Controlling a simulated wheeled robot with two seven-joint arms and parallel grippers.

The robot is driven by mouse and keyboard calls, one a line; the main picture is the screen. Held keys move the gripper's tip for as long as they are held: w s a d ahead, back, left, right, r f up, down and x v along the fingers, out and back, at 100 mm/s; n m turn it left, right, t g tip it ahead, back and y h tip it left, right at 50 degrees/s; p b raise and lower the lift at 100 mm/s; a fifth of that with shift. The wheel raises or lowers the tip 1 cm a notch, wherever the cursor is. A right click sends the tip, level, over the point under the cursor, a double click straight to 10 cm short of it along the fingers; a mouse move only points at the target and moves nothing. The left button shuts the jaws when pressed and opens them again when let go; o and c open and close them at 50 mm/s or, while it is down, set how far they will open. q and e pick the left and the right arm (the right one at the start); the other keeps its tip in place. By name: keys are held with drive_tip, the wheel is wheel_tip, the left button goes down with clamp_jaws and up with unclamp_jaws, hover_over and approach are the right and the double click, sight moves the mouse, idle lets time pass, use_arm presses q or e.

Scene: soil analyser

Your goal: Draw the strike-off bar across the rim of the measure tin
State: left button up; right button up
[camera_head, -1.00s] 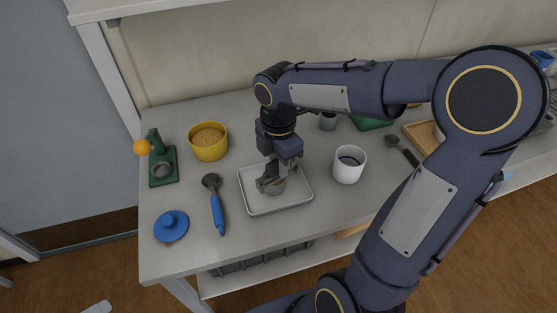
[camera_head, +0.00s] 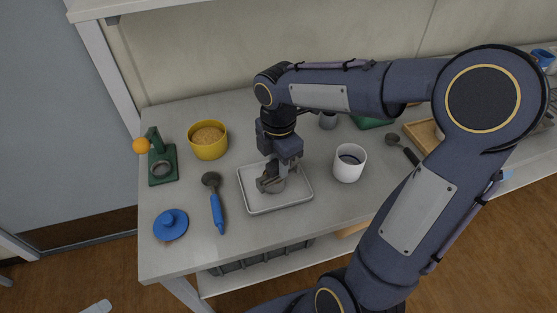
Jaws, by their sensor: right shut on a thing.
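The small grey measure tin (camera_head: 278,187) stands in the shallow white tray (camera_head: 283,208), partly hidden by my right gripper. My right gripper (camera_head: 270,181) points down at the tin's rim and is shut on the strike-off bar. The bar is almost wholly hidden by the fingers, and I cannot make out its ends or whether it touches the rim. The tin looks upright. My left gripper is not in view.
A yellow tub of soil (camera_head: 208,141), a green stand with an orange knob (camera_head: 162,160), a blue-handled scoop (camera_head: 215,204) and a blue lid (camera_head: 171,226) lie to the left. A white cup (camera_head: 349,164) stands close to the tray's right.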

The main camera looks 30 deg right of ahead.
drive_tip(key=shift+f, duration=0.1)
drive_tip(key=shift+w, duration=0.2)
drive_tip(key=shift+w+p, duration=0.5)
drive_tip(key=shift+w, duration=0.1)
drive_tip(key=shift+w+a, duration=0.1)
drive_tip(key=shift+w, duration=0.15)
drive_tip(key=shift+w+p, duration=0.4)
drive_tip(key=shift+w, duration=0.1)
